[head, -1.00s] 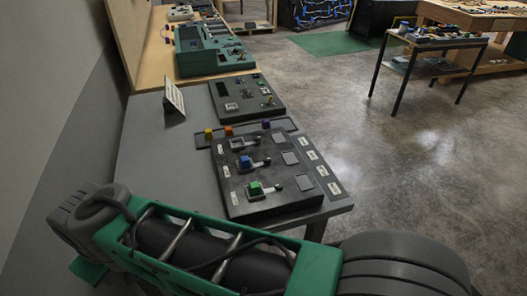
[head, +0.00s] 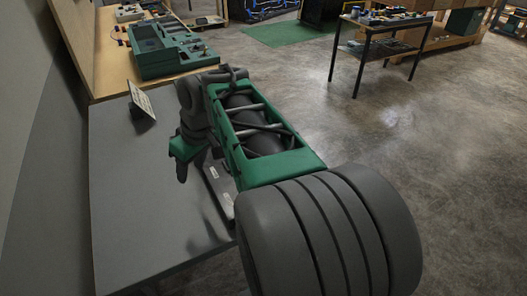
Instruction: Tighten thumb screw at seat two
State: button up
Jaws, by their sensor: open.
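The dark console panel (head: 217,188) lies on the grey table, and my arm covers nearly all of it. Only a strip of its left edge with white labels shows. Its coloured blocks, seats and any thumb screw are hidden, so I cannot tell seat two. My gripper (head: 186,174) points down at the panel's left side, above the table. Its fingers are open and dark below a green body, and I see nothing between them. I cannot tell whether it touches anything.
The grey table (head: 130,205) is bare on its left and front. A small tilted sign (head: 141,98) stands near its back left. A green device (head: 165,48) sits on the wooden bench behind. A side table (head: 385,20) with small parts stands across the open floor.

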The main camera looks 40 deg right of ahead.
jog(key=s+d+f+n+b, duration=0.1)
jog(key=d+n, duration=0.1)
jog(key=d, duration=1)
jog(key=s+d+f+n, duration=0.1)
jog(key=d, duration=1)
jog(key=shift+y, duration=0.4)
jog(key=x, duration=0.2)
jog(key=b+x, duration=0.1)
jog(key=x, duration=0.3)
jog(key=shift+w+d+f+b, duration=0.1)
jog(key=shift+d+f+b, duration=0.2)
jog(key=shift+b, duration=0.1)
jog(key=shift+w+f, duration=0.1)
jog(key=shift+f, duration=0.05)
jog(key=shift+c, duration=0.3)
grip_shut()
